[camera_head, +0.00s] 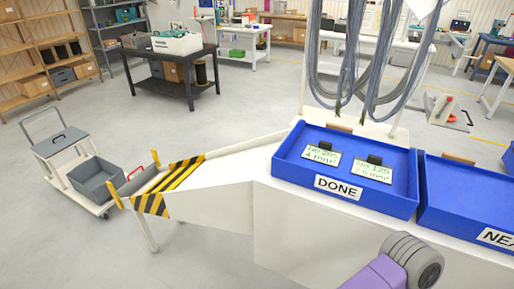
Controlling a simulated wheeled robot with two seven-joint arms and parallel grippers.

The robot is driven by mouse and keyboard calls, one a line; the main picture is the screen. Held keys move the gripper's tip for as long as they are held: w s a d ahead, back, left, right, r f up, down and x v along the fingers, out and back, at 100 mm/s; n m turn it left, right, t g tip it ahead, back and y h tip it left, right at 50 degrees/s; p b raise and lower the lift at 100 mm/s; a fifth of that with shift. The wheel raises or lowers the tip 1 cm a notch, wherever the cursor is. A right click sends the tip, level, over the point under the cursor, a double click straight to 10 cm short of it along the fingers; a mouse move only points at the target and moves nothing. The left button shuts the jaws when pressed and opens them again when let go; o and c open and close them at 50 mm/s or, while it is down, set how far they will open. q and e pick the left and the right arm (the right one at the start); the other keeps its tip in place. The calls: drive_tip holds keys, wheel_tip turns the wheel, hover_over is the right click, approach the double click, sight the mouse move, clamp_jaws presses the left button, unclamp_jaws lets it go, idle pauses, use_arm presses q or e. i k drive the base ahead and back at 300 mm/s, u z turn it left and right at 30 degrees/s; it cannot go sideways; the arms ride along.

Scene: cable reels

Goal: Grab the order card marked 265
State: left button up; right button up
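Two pale green order cards with black clips lie in the blue tray labelled DONE (290,168). The left card (321,154) reads "No" with a number that looks like 265 or 205, and "4 mm²"; the middle digit is too small to be sure of. The right card (373,171) seems to read "No 125" and "2.5 mm²". Both lie apart from each other on the tray floor. A purple and grey part of my arm shows at the bottom right, in front of the white bench. No gripper fingers show, and nothing touches the cards.
A second blue tray (465,209), its label starting "NE" and cut off, stands right of DONE. Grey cable loops (349,60) hang behind the trays. A striped chute (172,183) slopes left towards a trolley with a grey bin (98,178). Open floor lies beyond.

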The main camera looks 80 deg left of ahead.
sight(323, 153)
drive_tip(key=u, duration=2.25)
